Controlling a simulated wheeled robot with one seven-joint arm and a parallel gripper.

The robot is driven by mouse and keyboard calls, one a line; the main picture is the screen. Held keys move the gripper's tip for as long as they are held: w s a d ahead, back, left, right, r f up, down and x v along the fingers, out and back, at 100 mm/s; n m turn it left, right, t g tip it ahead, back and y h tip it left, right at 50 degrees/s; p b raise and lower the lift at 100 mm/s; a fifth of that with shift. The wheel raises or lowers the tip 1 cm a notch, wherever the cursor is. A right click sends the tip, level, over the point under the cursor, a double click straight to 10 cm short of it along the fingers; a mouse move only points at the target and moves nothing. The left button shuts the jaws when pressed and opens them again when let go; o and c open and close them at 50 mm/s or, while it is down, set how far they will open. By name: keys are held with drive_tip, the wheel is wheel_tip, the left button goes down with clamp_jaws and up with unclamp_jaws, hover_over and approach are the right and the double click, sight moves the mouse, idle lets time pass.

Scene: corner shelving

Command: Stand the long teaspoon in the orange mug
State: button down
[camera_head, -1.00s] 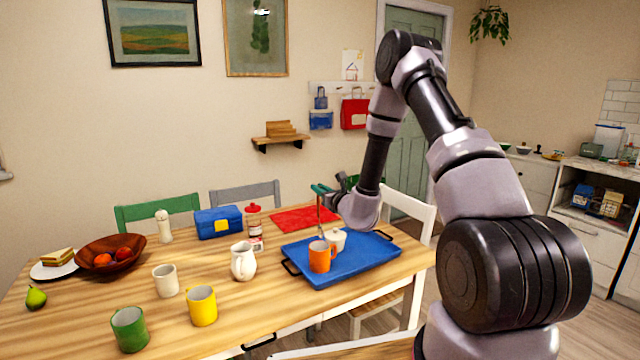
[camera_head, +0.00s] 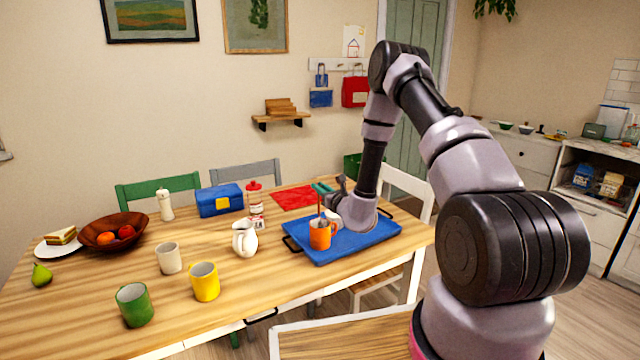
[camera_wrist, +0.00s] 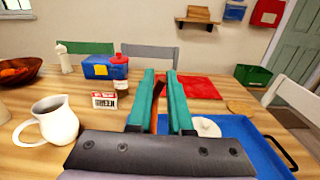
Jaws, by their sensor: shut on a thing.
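The orange mug (camera_head: 319,237) stands upright on the blue tray (camera_head: 345,250), with its handle to the right. My gripper (camera_head: 321,188), with teal fingers, is above the mug and shut on the long teaspoon (camera_head: 318,205). The spoon hangs roughly upright, and its lower end reaches the mug's mouth and is hidden there. I cannot tell whether it touches the bottom. In the wrist view a dark strip of the spoon (camera_wrist: 159,92) shows between the teal fingers (camera_wrist: 161,82). The mug is mostly hidden there.
A white lidded pot (camera_wrist: 207,127) sits on the tray close by the mug. A white jug (camera_head: 245,239) and a red-capped bottle (camera_head: 255,208) stand left of the tray. Yellow (camera_head: 205,282), green (camera_head: 134,305) and pale (camera_head: 169,259) mugs stand further left. A red mat (camera_head: 295,198) lies behind.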

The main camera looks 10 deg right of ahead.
drive_tip(key=shift+f, duration=0.3)
drive_tip(key=c, duration=0.8)
unclamp_jaws()
drive_tip(key=shift+o, duration=0.2)
drive_tip(key=shift+s, duration=0.1)
drive_tip(key=v, duration=1)
drive_tip(key=shift+s+d, duration=0.15)
drive_tip(key=shift+s, duration=0.15)
